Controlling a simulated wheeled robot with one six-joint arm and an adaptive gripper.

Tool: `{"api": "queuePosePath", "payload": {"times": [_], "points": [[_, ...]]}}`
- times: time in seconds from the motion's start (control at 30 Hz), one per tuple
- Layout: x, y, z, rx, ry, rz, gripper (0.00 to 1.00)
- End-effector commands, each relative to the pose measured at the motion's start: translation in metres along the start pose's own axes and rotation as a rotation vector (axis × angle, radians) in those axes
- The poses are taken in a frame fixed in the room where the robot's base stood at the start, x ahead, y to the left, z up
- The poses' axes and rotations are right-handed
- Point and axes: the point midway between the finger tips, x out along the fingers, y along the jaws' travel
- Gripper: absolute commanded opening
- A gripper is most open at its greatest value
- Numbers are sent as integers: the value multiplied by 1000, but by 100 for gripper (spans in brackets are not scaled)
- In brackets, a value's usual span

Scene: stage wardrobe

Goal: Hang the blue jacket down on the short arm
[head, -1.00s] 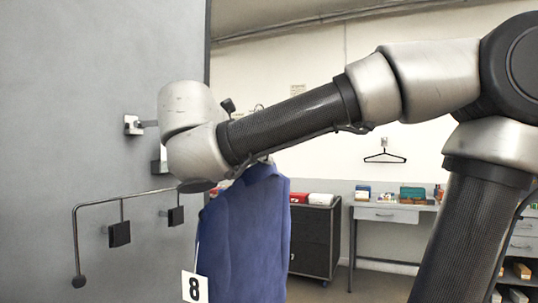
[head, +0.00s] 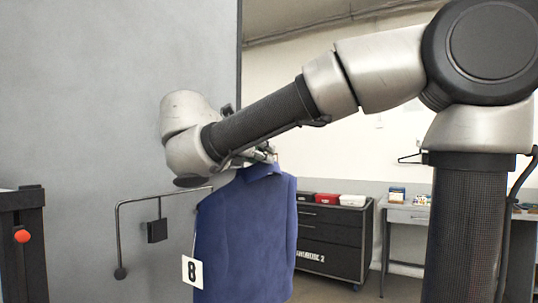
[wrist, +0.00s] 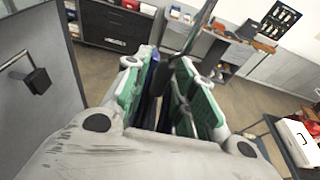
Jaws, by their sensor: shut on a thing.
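The blue jacket (head: 245,235) hangs upright below my gripper (head: 262,153), with a white tag marked 8 on its left side. My gripper is shut at the jacket's top, apparently on its hanger; my arm partly hides the grip. In the wrist view, the green-padded fingers of my gripper (wrist: 170,88) close around a dark, thin part, with a strip of blue cloth (wrist: 148,90) beside it. A dark metal arm (head: 160,196) with a bent-down, ball-tipped end and a black block stands out from the grey panel, left of the jacket. I cannot tell if this is the short arm.
The grey panel (head: 90,100) fills the left. A dark stand with an orange knob (head: 22,236) is at the left edge. A black drawer cabinet (head: 332,240) and a desk (head: 408,214) stand behind, against the far wall. The wrist view shows open floor (wrist: 105,88).

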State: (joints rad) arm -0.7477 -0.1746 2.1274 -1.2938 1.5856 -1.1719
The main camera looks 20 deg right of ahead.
Motion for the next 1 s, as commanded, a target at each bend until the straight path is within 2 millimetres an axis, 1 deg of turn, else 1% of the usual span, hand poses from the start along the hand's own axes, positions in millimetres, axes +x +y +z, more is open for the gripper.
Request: {"api": "queuePosePath", "payload": {"times": [0.1,0.7,0.83,1.0], "points": [[0,11,0,0,-1,0,0],[0,63,0,0,0,1,0],[0,70,0,0,0,1,0],[2,69,-6,1,0,1,0]]}}
